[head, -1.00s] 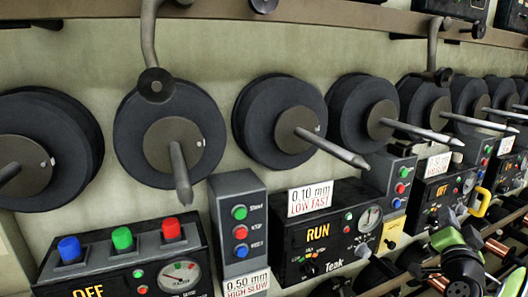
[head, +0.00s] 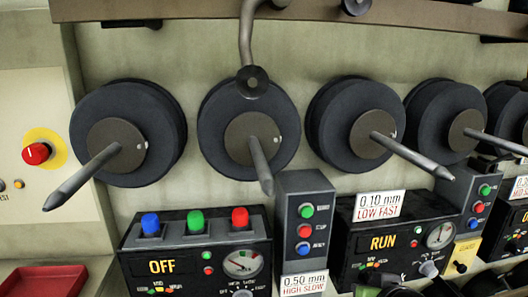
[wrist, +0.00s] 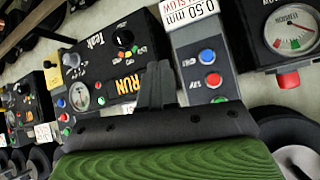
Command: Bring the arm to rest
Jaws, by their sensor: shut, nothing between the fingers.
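My gripper (wrist: 155,85) shows in the wrist view, its two dark fingers together and empty. Behind the fingertips, in the picture, are the black control box reading RUN (wrist: 112,62) and the grey button post (wrist: 205,65). I cannot tell how far the fingers are from them. A ribbed green surface fills the bottom of the wrist view, below the dark gripper body.
A row of dark spools on spindles (head: 95,175) juts from the wall. Below are the OFF box (head: 195,260), the RUN box (head: 385,240) and a button post (head: 305,225). A red emergency button (head: 37,153) and a red tray (head: 45,280) are at left. A rail (head: 300,15) runs above.

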